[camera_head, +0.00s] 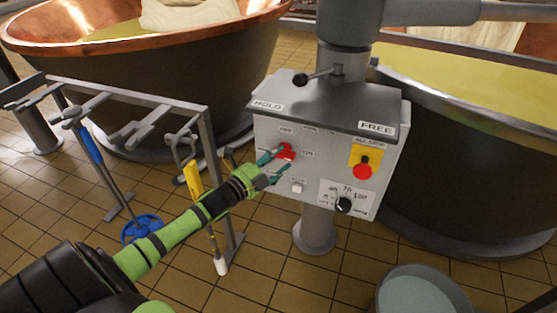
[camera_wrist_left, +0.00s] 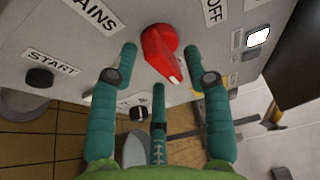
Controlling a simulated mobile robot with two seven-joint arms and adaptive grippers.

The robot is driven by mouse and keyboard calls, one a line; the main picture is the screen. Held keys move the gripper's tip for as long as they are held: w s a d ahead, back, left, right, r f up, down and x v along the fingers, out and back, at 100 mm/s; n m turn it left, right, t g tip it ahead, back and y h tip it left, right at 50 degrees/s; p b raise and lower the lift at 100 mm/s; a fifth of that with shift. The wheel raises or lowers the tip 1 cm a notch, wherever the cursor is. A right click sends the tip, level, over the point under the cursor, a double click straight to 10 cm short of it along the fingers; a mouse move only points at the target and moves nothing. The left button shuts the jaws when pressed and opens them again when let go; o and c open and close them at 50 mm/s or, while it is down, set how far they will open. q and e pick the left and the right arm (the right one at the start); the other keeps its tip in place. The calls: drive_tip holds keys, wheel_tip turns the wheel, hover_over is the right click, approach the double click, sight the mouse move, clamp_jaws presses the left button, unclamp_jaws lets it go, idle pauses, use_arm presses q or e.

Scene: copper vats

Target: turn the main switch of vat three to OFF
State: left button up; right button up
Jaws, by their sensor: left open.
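The grey control box (camera_head: 335,190) stands on a column between two vats. Its red main switch (camera_head: 286,152) is on the front, with an ON label to its right. In the wrist view the red switch (camera_wrist_left: 160,48) sits near a MAINS label (camera_wrist_left: 88,14) and an OFF label (camera_wrist_left: 212,10); its white-marked tip points downward, away from OFF. My left gripper (camera_head: 274,166) is open in front of the switch. In the wrist view its teal fingers stand on both sides of the switch, with a third below; contact is unclear. My right gripper is out of view.
A copper vat (camera_head: 150,75) stands left, another vat (camera_head: 460,150) right. A tool rack (camera_head: 130,97) is near my arm; a bucket (camera_head: 420,290) stands below.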

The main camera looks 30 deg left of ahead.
use_arm(q)
drive_tip(key=shift+w, duration=0.55)
clamp_jaws()
